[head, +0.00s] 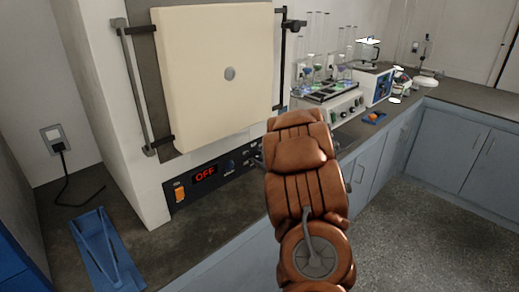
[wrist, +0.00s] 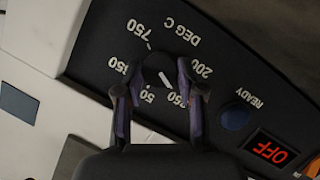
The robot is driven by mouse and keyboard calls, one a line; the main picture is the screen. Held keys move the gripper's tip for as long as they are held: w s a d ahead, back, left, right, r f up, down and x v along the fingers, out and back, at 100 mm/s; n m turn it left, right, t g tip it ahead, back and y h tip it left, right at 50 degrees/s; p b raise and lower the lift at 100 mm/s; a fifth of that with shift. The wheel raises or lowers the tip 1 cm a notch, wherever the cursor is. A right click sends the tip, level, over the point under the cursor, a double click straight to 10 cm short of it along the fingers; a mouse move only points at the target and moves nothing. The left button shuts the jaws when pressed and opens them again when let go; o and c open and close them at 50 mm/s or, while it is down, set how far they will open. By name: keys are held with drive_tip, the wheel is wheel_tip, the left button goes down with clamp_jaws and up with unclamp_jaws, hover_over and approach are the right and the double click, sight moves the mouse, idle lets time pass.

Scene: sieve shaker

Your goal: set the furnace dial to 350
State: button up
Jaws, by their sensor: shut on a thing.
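The furnace dial (wrist: 158,68) is a dark round knob with a white pointer line, seen upside down and tilted in the wrist view. The pointer slants to the lower right, toward a number ending in 50 that a finger partly covers; I cannot read its first digit surely. Other marks around the dial include 750, 200 and 50. My gripper (wrist: 155,72) has one finger on each side of the knob and is shut on it. In the head view my brown arm hides the dial. The furnace (head: 160,197) has its cream door (head: 205,100) closed.
The red display (wrist: 269,148) reads OFF, beside a dark blue READY lamp (wrist: 235,117). An orange switch (head: 179,193) sits at the panel's left. A blue tray (head: 90,225) lies on the bench at left. A shaker with glassware (head: 330,92) stands behind my arm.

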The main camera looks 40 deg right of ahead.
drive_tip(key=shift+r+m+p, duration=0.1)
drive_tip(key=shift+m+p, duration=0.2)
drive_tip(key=shift+p, duration=0.3)
drive_tip(key=o, duration=1.2)
drive_tip(key=shift+c, duration=0.2)
drive_tip(key=v, duration=1.2)
drive_tip(key=shift+d, duration=0.1)
